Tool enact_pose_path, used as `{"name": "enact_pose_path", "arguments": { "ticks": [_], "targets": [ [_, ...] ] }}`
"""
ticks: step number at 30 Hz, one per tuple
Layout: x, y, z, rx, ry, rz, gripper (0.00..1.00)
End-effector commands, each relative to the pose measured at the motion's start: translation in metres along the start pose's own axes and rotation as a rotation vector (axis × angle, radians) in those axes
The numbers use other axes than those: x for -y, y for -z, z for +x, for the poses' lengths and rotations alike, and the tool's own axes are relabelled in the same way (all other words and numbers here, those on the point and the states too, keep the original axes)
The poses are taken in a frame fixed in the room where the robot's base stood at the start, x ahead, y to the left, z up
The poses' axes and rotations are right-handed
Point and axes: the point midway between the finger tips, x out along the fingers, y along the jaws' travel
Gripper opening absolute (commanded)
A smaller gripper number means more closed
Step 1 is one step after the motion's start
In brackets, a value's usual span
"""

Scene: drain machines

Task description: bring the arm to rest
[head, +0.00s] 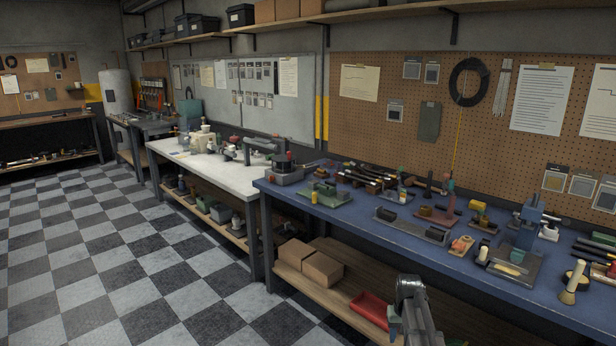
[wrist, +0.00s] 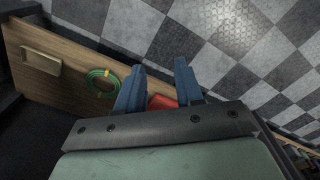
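My arm shows at the bottom right of the head view, in front of the blue workbench (head: 350,212). My gripper is not clearly seen there. In the wrist view my gripper (wrist: 158,82) has two blue fingers standing apart with a gap between them. Nothing is held between the fingers. A red tray (wrist: 162,102) shows behind the gap, lower down and apart from the fingers; it also shows in the head view (head: 371,308) on the lower shelf.
The blue bench carries several fixtures and tools, including a blue press (head: 527,225) at the right. The wooden lower shelf (head: 335,290) holds cardboard boxes (head: 322,269). A green coil (wrist: 101,82) lies on wood in the wrist view. The checkered floor (head: 110,260) at left is clear.

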Motion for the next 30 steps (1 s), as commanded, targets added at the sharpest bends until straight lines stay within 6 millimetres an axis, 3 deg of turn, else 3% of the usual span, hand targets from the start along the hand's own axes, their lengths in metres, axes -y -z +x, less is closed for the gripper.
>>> {"name": "enact_pose_path", "arguments": {
  "ticks": [1,3,9,15,20,30],
  "targets": [
    [0.019,-0.035,0.015,0.005,0.000,-0.016,0.36],
    [0.039,-0.067,0.032,0.004,0.000,-0.031,0.36],
    [0.079,-0.143,0.067,0.003,0.000,-0.068,0.36],
    [0.104,-0.208,0.085,0.001,0.000,-0.098,0.36],
    [0.101,-0.221,0.115,0.057,-0.002,-0.094,0.36],
    [0.094,-0.289,0.180,0.210,-0.010,-0.092,0.36]
  ]
}}
